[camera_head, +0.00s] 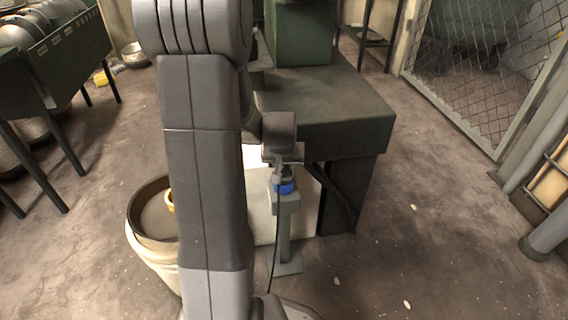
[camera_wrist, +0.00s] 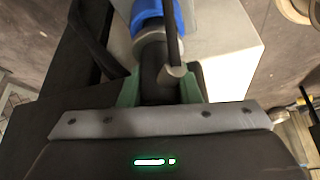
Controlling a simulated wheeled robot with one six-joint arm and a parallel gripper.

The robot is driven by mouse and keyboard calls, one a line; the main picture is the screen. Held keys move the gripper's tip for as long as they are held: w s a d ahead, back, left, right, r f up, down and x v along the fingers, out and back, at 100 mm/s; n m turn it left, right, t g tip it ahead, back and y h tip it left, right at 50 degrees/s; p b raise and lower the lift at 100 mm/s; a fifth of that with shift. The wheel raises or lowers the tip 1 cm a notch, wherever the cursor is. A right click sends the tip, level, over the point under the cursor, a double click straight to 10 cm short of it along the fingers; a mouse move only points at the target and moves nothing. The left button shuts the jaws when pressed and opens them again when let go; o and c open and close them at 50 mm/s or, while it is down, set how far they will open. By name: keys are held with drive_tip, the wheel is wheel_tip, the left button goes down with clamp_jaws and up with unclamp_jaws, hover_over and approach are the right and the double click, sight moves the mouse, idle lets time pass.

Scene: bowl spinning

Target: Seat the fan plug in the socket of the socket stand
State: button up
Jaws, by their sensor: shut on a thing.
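My gripper (camera_head: 283,160) hangs just above the socket stand (camera_head: 286,228) in the head view. The stand is a grey post on a flat foot, with a blue socket (camera_head: 285,187) at its top. In the wrist view my green fingers (camera_wrist: 160,88) are shut on the dark fan plug (camera_wrist: 155,62). The plug points at the blue socket (camera_wrist: 150,12) and its front end meets or nearly meets the grey rim there. Whether the pins are inside is hidden. The plug's dark cable (camera_wrist: 172,35) runs past the socket, and hangs down beside the post in the head view.
A dark green machine table (camera_head: 335,112) stands right behind the stand, with a pale panel (camera_head: 258,215) beside the post. A white bucket (camera_head: 150,250) stands to the left, partly behind my arm. Open floor lies to the right.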

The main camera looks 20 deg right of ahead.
drive_tip(key=shift+f+b, duration=0.4)
idle(0.3)
drive_tip(key=o, duration=1.2)
drive_tip(key=shift+s+r, duration=0.1)
drive_tip(key=p+v, duration=0.5)
drive_tip(key=v, duration=0.8)
drive_tip(key=shift+s+a+r+p, duration=0.15)
drive_tip(key=shift+a+r+p, duration=0.1)
drive_tip(key=shift+p, duration=0.05)
